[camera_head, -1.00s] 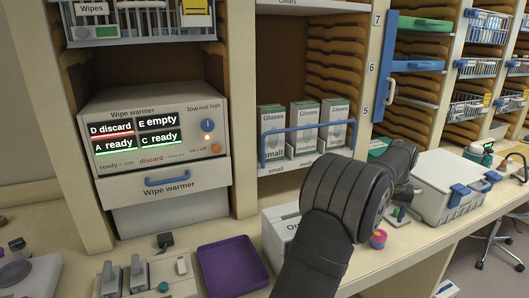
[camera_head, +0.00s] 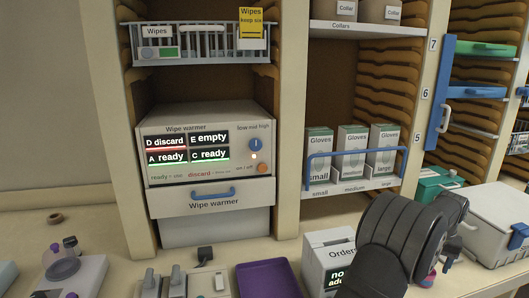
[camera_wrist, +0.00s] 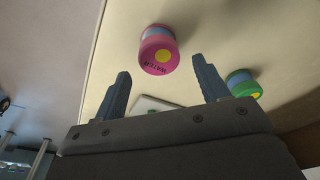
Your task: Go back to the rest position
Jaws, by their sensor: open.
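My gripper (camera_wrist: 160,95) is open in the wrist view, its two dark fingers apart with nothing between them. A pink jar labelled WATER (camera_wrist: 158,52) with a yellow dot lies beyond the fingertips, apart from them. A green-lidded jar (camera_wrist: 243,85) is to the right of the right finger. In the head view my dark arm (camera_head: 400,245) covers the lower right, over the counter, and the gripper's fingers are hidden behind it. A bit of pink (camera_head: 430,278) shows beside the arm.
The wipe warmer (camera_head: 208,150) stands in the left bay, its drawer shut. A purple tray (camera_head: 268,280), a white Orders box (camera_head: 328,252) and a grey lidded case (camera_head: 495,225) are on the counter around the arm. Glove boxes (camera_head: 352,150) stand on the shelf behind.

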